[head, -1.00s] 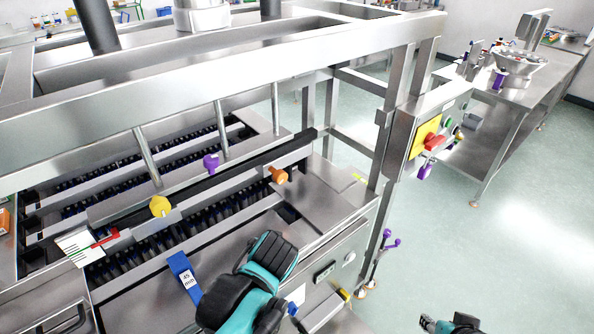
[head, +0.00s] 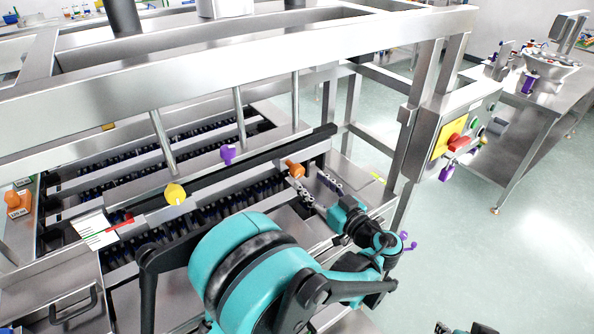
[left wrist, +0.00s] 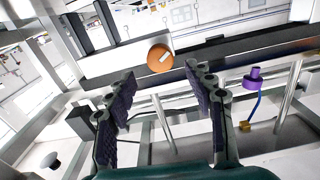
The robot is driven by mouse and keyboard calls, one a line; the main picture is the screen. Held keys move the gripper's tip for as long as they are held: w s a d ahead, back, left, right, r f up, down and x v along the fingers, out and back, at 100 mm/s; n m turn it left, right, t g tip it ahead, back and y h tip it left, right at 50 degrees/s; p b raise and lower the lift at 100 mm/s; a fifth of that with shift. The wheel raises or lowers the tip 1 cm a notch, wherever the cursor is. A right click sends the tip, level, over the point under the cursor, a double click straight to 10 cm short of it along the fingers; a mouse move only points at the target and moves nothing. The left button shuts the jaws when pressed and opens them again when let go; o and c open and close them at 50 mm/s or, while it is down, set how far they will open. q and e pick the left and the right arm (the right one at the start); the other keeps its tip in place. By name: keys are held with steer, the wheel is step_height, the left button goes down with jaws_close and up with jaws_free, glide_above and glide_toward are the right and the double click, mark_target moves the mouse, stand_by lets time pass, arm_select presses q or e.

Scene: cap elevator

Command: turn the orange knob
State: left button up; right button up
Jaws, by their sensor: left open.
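The orange knob (head: 295,169) sits at the right end of the dark rail on the steel machine. In the left wrist view the orange knob (left wrist: 159,58) shows face-on, with a pale slot mark on its face. My left gripper (head: 309,179) is open and empty, just in front of the knob. In the left wrist view the knob appears between the two spread fingertips and beyond them, apparently untouched. Only a small dark part of my right gripper (head: 466,328) shows at the bottom edge.
A purple knob (head: 228,154) and a yellow knob (head: 175,194) sit farther left along the machine. A steel frame (head: 240,68) spans above. A control box with a red switch (head: 456,142) hangs at the right. Floor at the far right is clear.

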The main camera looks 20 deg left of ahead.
mark_target(300, 172)
arm_select(q)
steer(key=b+x, duration=0.1)
steer(key=x, duration=0.6)
steer(key=shift+a, duration=0.25)
steer(key=shift+c, duration=0.2)
steer(key=c, duration=1.1)
